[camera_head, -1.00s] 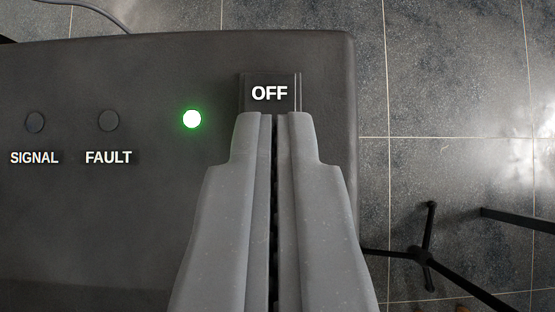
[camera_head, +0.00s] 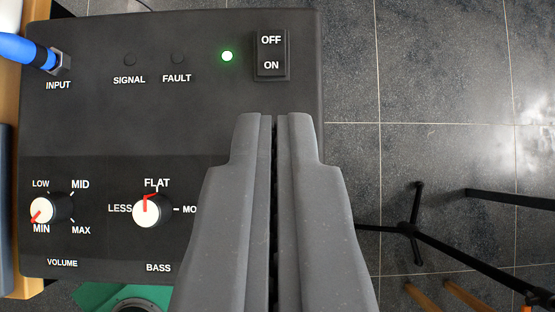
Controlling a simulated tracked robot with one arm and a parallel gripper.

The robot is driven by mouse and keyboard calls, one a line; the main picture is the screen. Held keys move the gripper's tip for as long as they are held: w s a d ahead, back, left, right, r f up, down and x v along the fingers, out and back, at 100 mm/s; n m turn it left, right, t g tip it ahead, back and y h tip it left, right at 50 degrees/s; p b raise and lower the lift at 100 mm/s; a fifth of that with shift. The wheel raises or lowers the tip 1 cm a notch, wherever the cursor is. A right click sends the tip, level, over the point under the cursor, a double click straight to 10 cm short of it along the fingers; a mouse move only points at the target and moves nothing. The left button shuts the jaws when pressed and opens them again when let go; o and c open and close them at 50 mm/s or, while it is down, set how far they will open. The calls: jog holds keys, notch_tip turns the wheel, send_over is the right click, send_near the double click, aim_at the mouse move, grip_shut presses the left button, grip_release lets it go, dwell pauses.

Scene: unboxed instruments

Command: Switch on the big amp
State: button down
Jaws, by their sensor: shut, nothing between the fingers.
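The big amp (camera_head: 110,140) is a dark box whose panel fills the left and middle of the view. Its power switch (camera_head: 271,53), a black rocker marked OFF and ON, is near the top right corner. A small round lamp (camera_head: 227,56) left of the switch glows green. My gripper (camera_head: 272,116) is shut and empty, its tips below the switch in the picture and apart from it. My fingers hide part of the panel's lower right.
A blue plug (camera_head: 25,47) is in the INPUT socket at top left. The volume knob (camera_head: 43,209) points to MIN and the bass knob (camera_head: 147,210) to FLAT. Black stand legs (camera_head: 415,225) stand on the tiled floor (camera_head: 430,90) at right.

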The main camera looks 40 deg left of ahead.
jog(key=shift+v, duration=1.15)
jog(key=shift+s+d, duration=0.1)
jog(key=shift+d, duration=0.05)
jog(key=s+d+r+m+t+h, duration=0.1)
jog(key=d+r+m+t, duration=0.15)
jog(key=r, duration=0.95)
jog(key=s+d+r+m+t+h, duration=0.1)
jog(key=d+r+m+t+h, duration=0.15)
jog(key=r, duration=0.95)
jog(key=s+d+r+m+t+h, duration=0.1)
jog(key=s+d+r+m+t, duration=0.1)
jog(key=s+r, duration=0.5)
jog(key=s+d+r+m+t+h, duration=0.1)
jog(key=s+r, duration=0.6)
jog(key=r, duration=1)
jog(key=shift+d+m+t+h, duration=0.35)
jog(key=shift+d+m+t, duration=0.35)
jog(key=shift+m+t, duration=0.35)
jog(key=shift+a, duration=0.1)
